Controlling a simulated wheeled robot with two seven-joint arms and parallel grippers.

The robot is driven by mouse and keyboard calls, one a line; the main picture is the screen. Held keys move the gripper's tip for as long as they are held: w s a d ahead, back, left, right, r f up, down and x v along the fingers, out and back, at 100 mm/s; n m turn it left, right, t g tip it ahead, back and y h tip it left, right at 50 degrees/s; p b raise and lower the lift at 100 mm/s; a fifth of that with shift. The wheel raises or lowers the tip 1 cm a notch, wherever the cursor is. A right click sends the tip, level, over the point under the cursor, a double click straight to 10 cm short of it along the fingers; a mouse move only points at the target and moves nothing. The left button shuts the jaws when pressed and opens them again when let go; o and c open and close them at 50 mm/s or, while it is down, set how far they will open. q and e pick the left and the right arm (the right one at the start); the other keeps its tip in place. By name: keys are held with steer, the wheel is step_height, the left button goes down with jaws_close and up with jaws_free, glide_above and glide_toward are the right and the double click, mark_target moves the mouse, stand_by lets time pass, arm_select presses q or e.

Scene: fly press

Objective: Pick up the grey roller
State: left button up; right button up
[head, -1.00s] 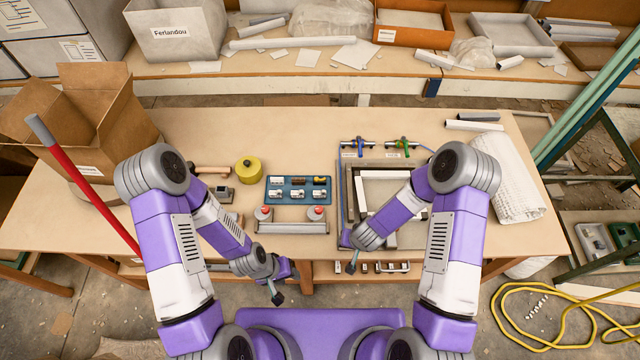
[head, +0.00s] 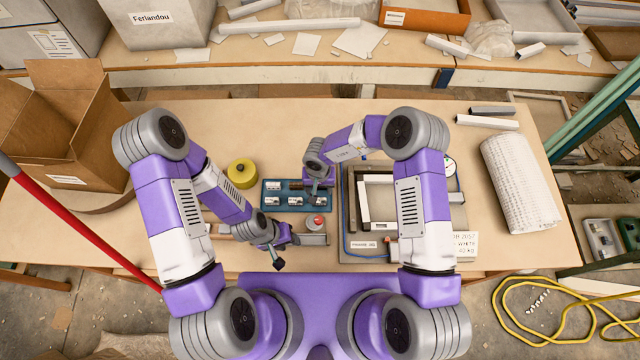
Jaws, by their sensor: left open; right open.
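The blue tray (head: 297,205) lies mid-table and holds several small cylinder-like pieces in dark and pale grey. I cannot tell which of them is the grey roller. My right gripper (head: 315,191) is over the tray's right end, pointing down; its fingers are small and partly hidden by the wrist, and it hides the pieces there. I cannot tell whether it touches any piece.
A yellow round container (head: 242,173) stands left of the tray. The frame fixture (head: 346,215) is to its right. A white mesh roll (head: 520,185) lies at the far right.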

mark_target(319, 200)
steer(key=shift+s+f, duration=0.15)
steer(key=shift+f, duration=0.15)
steer(key=f, duration=0.4)
steer(key=s+f, duration=0.1)
steer(key=f, duration=0.1)
steer(key=shift+f, duration=0.2)
steer(key=c, duration=0.6)
